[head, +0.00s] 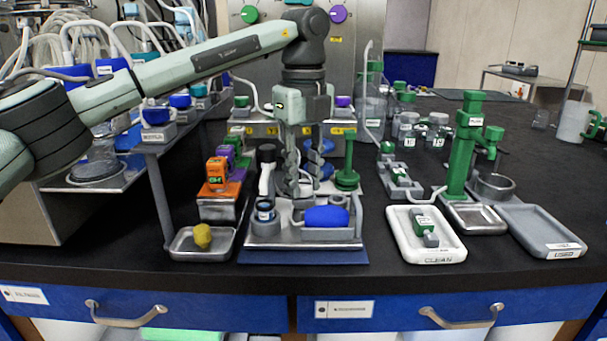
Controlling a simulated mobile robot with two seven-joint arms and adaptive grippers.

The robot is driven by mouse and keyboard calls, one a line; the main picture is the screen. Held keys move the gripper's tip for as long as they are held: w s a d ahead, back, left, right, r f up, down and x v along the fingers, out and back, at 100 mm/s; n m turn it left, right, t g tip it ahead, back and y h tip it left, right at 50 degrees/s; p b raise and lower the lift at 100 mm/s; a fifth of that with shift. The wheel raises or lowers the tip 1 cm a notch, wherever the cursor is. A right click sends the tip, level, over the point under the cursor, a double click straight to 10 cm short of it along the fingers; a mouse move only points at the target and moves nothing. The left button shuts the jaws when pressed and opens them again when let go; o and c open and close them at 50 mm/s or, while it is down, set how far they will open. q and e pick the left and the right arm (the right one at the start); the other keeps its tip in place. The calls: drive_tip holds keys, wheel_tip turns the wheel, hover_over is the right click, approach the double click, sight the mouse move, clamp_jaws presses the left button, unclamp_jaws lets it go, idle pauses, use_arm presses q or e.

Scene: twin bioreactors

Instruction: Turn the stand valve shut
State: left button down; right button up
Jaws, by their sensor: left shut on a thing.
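My left gripper (300,188) points straight down over the middle of the grey stand (262,230). Its fingers are closed on a part of the stand that they mostly hide; by its place I take it for the stand valve. How far the valve is turned cannot be seen. Blue parts show just right of the fingers, and a rounded blue piece (326,216) lies at the stand's front. A green post with a round base (347,180) stands close to the right of the fingers. My right gripper is not in view.
A metal tray with a yellow lump (202,236) stands left of the stand. A white tray marked CLEAN (404,243), a green tap (463,150) and a grey tray (545,228) stand to the right. Orange and purple valve blocks (216,174) are at left.

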use_arm(q)
drive_tip(key=m+p, duration=0.1)
drive_tip(key=m, duration=0.3)
drive_tip(key=shift+r, duration=0.1)
drive_tip(key=m, duration=0.4)
drive_tip(key=shift+p, duration=0.4)
drive_tip(key=m, duration=0.2)
drive_tip(key=shift+m, duration=0.4)
drive_tip(key=m+p, duration=0.1)
drive_tip(key=m, duration=0.2)
drive_tip(key=shift+w+m, duration=0.1)
drive_tip(key=shift+m, duration=1.1)
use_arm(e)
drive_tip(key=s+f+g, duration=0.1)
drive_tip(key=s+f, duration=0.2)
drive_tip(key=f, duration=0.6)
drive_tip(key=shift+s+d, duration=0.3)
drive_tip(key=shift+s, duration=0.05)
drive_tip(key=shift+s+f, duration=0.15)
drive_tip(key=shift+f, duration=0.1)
use_arm(q)
drive_tip(key=c, duration=1.2)
unclamp_jaws()
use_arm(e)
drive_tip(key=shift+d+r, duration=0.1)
